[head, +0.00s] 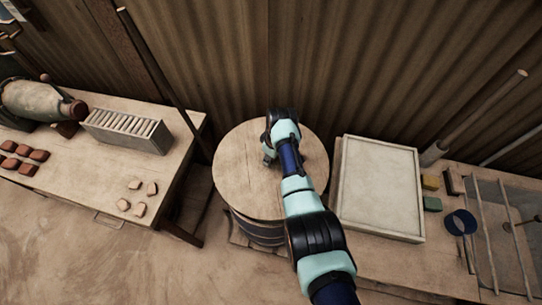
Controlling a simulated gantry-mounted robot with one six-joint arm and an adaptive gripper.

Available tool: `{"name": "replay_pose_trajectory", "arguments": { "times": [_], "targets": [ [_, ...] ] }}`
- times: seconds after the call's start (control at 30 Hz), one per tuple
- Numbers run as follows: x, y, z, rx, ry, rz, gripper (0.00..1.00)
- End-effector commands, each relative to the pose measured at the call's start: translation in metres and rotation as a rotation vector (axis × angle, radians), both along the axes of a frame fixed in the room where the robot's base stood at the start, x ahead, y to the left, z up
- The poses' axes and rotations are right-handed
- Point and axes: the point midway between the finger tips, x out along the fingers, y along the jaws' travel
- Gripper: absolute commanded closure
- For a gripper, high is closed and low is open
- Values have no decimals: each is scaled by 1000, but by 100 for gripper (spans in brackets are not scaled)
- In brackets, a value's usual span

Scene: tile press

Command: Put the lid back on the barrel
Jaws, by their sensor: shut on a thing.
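The lid (240,175) is a round, pale wooden disc in the middle of the head view. It is over the barrel (258,232), whose dark-hooped side shows below the lid's near edge. The barrel's rim and opening are hidden under the lid. I cannot tell whether the lid rests on the rim or is a little above it. My gripper (268,157) is over the upper middle of the lid and shut on it. My wrist hides most of the fingers and the part they hold.
A wooden table (95,180) at left holds a slotted rack (125,132), a large jar (38,101) and small clay pieces. A shallow tray (380,190) is close to the right of the barrel. A pole (160,80) leans behind at left. A corrugated wall closes the back.

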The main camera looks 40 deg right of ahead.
Motion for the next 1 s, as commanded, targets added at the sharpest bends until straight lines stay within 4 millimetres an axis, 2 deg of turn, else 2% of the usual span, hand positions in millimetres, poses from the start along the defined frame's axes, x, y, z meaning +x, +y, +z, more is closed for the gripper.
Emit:
{"name": "replay_pose_trajectory", "arguments": {
  "times": [0.8, 1.0],
  "targets": [
    [1, 0, -46, -1, -2, 0, 100],
    [1, 0, -49, -1, -2, 0, 100]
  ]
}}
